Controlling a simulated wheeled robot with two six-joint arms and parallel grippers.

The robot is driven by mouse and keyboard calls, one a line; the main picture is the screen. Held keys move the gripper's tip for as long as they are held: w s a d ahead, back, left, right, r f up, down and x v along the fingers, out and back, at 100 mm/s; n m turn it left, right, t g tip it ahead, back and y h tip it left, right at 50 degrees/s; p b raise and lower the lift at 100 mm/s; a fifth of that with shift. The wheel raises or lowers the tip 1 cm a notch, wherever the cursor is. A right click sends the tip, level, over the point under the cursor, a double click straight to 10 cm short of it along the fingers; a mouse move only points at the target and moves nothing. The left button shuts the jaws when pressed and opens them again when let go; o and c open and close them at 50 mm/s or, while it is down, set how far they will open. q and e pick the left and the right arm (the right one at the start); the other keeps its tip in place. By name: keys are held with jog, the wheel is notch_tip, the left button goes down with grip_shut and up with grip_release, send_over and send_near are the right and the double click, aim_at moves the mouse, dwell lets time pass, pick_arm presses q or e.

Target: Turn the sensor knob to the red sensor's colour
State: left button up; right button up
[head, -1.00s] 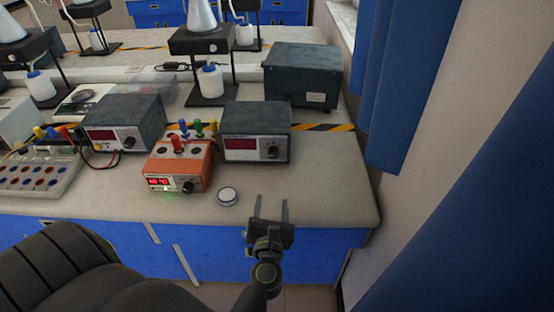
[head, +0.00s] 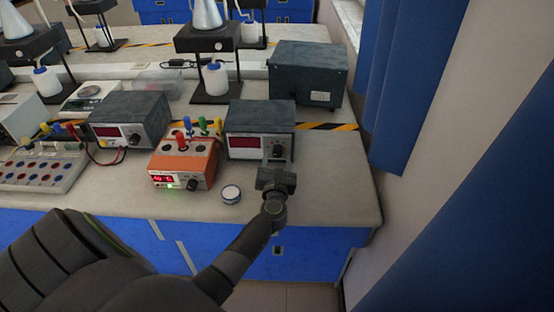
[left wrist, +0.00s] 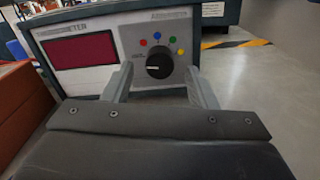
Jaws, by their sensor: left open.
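The sensor knob (left wrist: 159,65) is a round black knob with a white pointer line, on the front of a dark grey meter (head: 258,118). In the head view the gripper (head: 276,168) is in front of the meter's right side. My right gripper is not in view.
An orange power supply (head: 183,163) with coloured plugs stands left of the meter. A small round white-topped object (head: 230,194) lies in front. A large grey box (head: 308,75) stands behind. The bench top to the right (head: 345,180) is clear.

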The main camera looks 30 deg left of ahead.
pick_arm(q)
jog(key=shift+w+a, duration=0.4)
jog(key=shift+w, duration=0.2)
jog(key=c, duration=1)
jog(key=shift+o, duration=0.2)
jog(key=m+p, duration=0.2)
jog(key=m, duration=0.2)
jog(key=shift+r+p, duration=0.15)
jog(key=shift+p, duration=0.15)
jog(key=shift+m+p, duration=0.85)
jog(key=shift+m, duration=1.05)
